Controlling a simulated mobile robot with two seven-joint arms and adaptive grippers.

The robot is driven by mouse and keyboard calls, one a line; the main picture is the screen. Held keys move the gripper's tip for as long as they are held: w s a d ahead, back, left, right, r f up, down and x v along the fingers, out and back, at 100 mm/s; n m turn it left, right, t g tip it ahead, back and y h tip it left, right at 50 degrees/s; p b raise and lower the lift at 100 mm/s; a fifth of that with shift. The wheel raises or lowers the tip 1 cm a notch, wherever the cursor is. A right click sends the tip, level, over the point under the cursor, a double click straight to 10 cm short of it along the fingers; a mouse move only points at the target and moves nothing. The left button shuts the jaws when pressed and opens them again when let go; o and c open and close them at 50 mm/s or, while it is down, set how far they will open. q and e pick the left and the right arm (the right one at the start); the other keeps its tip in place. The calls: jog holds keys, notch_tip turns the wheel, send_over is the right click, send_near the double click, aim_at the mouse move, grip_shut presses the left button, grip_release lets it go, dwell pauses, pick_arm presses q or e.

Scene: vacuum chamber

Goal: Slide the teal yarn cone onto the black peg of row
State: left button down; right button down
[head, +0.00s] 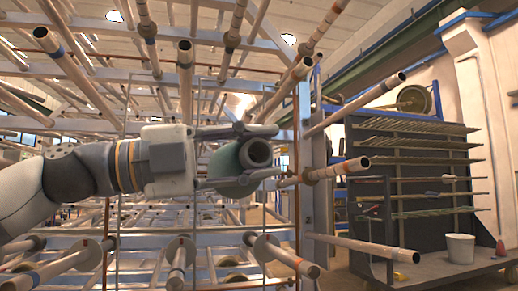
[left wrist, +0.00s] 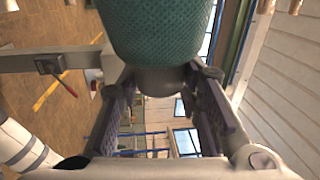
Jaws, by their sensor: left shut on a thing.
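The teal yarn cone (head: 233,165) is in my left gripper (head: 272,152) in the head view. The cone lies on its side, with a round open end towards the camera. Fingers run above and below it. In the left wrist view the cone (left wrist: 160,35) fills the top middle, between the finger ends of my left gripper (left wrist: 165,85). A rack of pale wooden-looking pegs surrounds the arm; some pegs carry coloured bands. The nearest peg at right (head: 340,168) ends just right of the cone, apart from it in the picture. I cannot tell which peg is the black one. My right gripper is out of view.
A blue-grey rack post (head: 306,190) stands right of the cone. Many pegs stick out above (head: 185,85) and below (head: 290,258) the arm, leaving narrow gaps. At right is a dark cart (head: 395,225) with thin rods and a white bucket (head: 460,248).

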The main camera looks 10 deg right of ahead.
pick_arm(q)
jog(key=shift+w, duration=0.35)
jog(key=shift+w, duration=0.5)
jog(key=c, duration=1.1)
grip_release()
jog(key=shift+o, duration=0.2)
jog(key=shift+w+f, duration=0.1)
